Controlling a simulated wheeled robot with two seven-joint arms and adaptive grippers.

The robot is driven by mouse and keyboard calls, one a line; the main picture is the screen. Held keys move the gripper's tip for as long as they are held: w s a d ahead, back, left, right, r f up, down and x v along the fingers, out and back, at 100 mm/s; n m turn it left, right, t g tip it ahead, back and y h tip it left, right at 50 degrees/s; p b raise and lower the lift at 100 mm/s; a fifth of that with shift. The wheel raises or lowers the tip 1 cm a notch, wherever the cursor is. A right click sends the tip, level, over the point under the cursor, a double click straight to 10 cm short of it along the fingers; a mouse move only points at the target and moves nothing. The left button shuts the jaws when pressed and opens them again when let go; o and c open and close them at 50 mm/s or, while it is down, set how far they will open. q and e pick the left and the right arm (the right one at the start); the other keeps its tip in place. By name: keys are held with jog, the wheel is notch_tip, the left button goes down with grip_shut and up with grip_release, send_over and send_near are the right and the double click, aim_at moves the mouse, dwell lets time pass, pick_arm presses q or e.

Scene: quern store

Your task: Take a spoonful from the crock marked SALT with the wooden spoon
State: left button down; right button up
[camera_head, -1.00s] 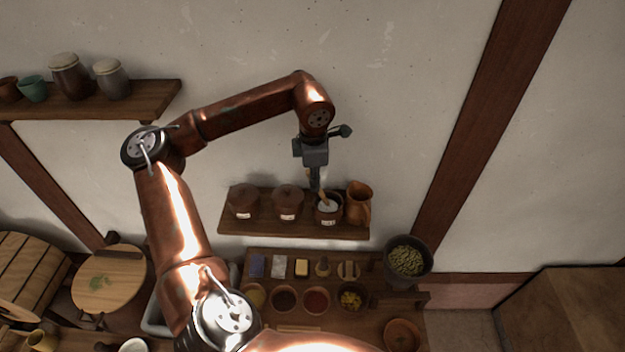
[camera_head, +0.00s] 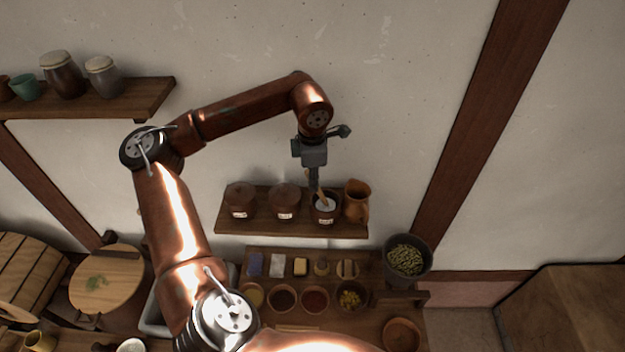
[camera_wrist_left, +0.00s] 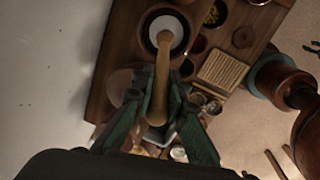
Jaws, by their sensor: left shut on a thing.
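My left gripper (camera_head: 315,186) points down over the wall shelf and is shut on the wooden spoon (camera_head: 320,196). In the left wrist view the spoon (camera_wrist_left: 161,75) runs from between the green fingers (camera_wrist_left: 155,118) to the open crock (camera_wrist_left: 178,24). The spoon's far end overlaps the white contents (camera_wrist_left: 169,27); how deep it sits I cannot tell. In the head view the open brown crock (camera_head: 325,216) stands right of two lidded crocks (camera_head: 285,202) (camera_head: 241,201). Their pale labels are too small to read. My right gripper is not in view.
An orange jug (camera_head: 356,202) stands close to the right of the open crock on the shelf (camera_head: 262,225). Below are bowls of spices (camera_head: 315,299) and a dark pot of green pods (camera_head: 405,260). The wall above the shelf is clear.

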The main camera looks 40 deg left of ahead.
pick_arm(q)
jog(key=shift+w+f, duration=0.1)
jog(key=shift+w, duration=0.1)
jog(key=shift+s, duration=0.1)
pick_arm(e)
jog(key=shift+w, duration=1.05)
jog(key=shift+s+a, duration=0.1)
